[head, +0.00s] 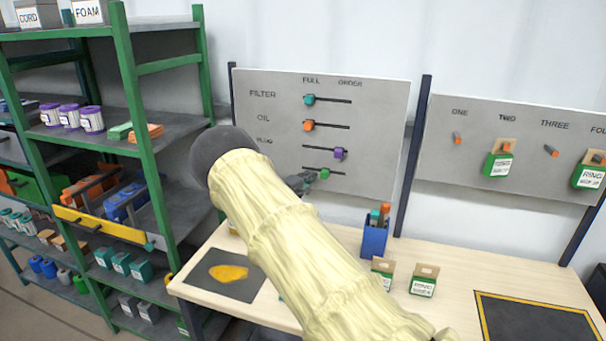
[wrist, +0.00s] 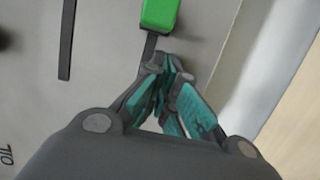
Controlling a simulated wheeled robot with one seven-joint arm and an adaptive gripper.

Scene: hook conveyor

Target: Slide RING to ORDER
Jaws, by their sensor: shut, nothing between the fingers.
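The upright grey board (head: 385,110) has several labelled rows, with FULL at the left and ORDER at the right. The lowest row's green slider (head: 325,173) sits part way along its dark slot, with bare slot to its right. That row's label is hidden behind my arm. My gripper (head: 310,179) is shut and empty at the slot, just left of the green slider. In the wrist view the green slider (wrist: 160,15) is just beyond the closed fingertips (wrist: 168,65). A short stretch of slot shows between them; I cannot tell whether they touch.
The teal slider (head: 309,100) and orange slider (head: 309,125) are near FULL; the purple slider (head: 340,154) is toward ORDER. Below, the table (head: 340,240) holds a blue cup (head: 375,238) and cartons (head: 423,281). A green-framed shelf (head: 135,100) stands left.

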